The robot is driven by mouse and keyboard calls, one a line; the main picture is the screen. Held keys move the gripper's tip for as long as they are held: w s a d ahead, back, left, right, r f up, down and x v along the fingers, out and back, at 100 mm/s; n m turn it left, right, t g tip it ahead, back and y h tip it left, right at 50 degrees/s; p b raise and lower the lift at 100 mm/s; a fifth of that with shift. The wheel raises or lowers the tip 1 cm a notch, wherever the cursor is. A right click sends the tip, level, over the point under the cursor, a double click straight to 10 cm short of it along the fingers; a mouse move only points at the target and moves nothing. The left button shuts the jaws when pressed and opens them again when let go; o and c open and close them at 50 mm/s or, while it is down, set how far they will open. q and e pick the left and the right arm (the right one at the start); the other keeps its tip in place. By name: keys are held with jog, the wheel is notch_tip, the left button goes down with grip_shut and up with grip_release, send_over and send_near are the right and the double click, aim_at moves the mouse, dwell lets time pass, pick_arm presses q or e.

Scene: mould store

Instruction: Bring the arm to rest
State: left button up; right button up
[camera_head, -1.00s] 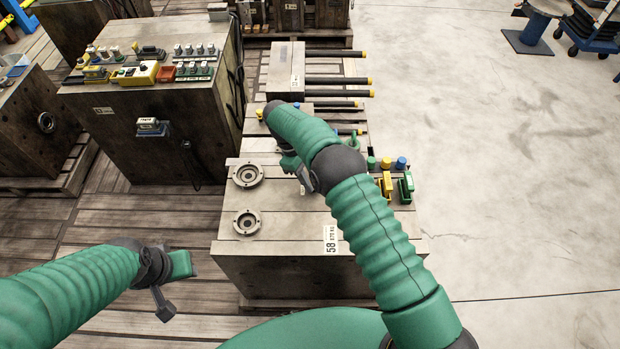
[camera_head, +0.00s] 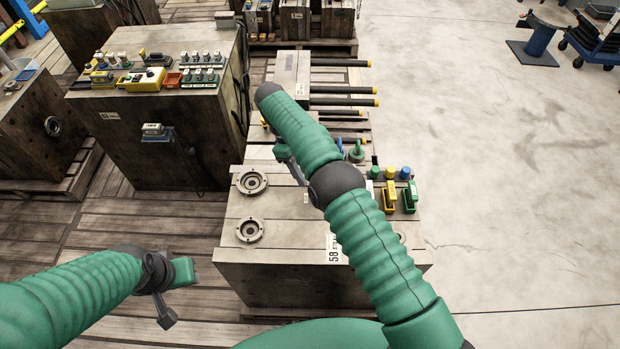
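My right arm (camera_head: 375,245) reaches in from the bottom right and bends at a dark joint above the near mould block (camera_head: 275,218). Its forearm (camera_head: 300,130) points away and up-left, over the block's far edge. Only a small grey-green part of my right gripper (camera_head: 290,162) shows beside the forearm. Its fingertips are hidden, so I cannot tell if it is open or holds anything. My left arm (camera_head: 75,290) comes in from the left. My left gripper (camera_head: 182,296) has its two fingers spread and empty, over the slatted floor to the left of the block.
Two round flanged rings (camera_head: 251,182) sit on the near block. Green and yellow clips (camera_head: 389,196) and coloured caps (camera_head: 389,172) stand at its right. Dark rods with yellow ends (camera_head: 345,101) stick out behind. A larger block (camera_head: 165,120) carries small parts. Concrete floor (camera_head: 510,180) is clear at right.

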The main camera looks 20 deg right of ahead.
jog(key=shift+r, duration=0.2)
dwell(0.3)
jog(key=s+d+r+m+t+y+p, duration=0.35)
jog(key=s+r+m, duration=0.25)
jog(key=s+r, duration=0.5)
jog(key=s+d+f+m+t, duration=0.2)
jog(key=s+m, duration=0.1)
jog(key=s, duration=1.1)
jog(key=shift+f, duration=0.2)
jog(key=shift+s, duration=0.15)
jog(key=shift+c, duration=0.4)
